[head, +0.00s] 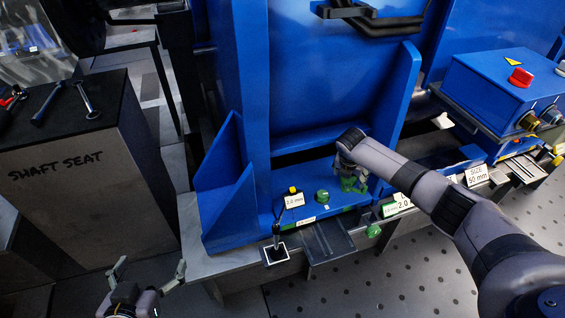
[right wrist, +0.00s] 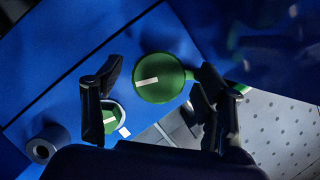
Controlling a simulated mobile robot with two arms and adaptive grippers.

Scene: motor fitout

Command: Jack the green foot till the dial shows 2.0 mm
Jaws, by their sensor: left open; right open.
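My right gripper (head: 350,182) is open over the blue base, above a green part (head: 352,185) it partly hides. In the right wrist view a round green knob (right wrist: 160,78) with a white stripe lies between its open fingers (right wrist: 160,105); contact cannot be told. A second green knob (head: 322,196) stands to the left, and a green disc (right wrist: 115,121) shows partly behind a finger. A tag (head: 397,207) shows 2.0. I cannot make out a dial reading. My left gripper (head: 150,270) is open and empty.
A small black-handled part (head: 276,240) stands on a white-edged square in front of the base. Another green knob (head: 374,231) sits at the front rail. A control box with a red button (head: 520,77) is at right. The SHAFT SEAT block (head: 70,170) is left.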

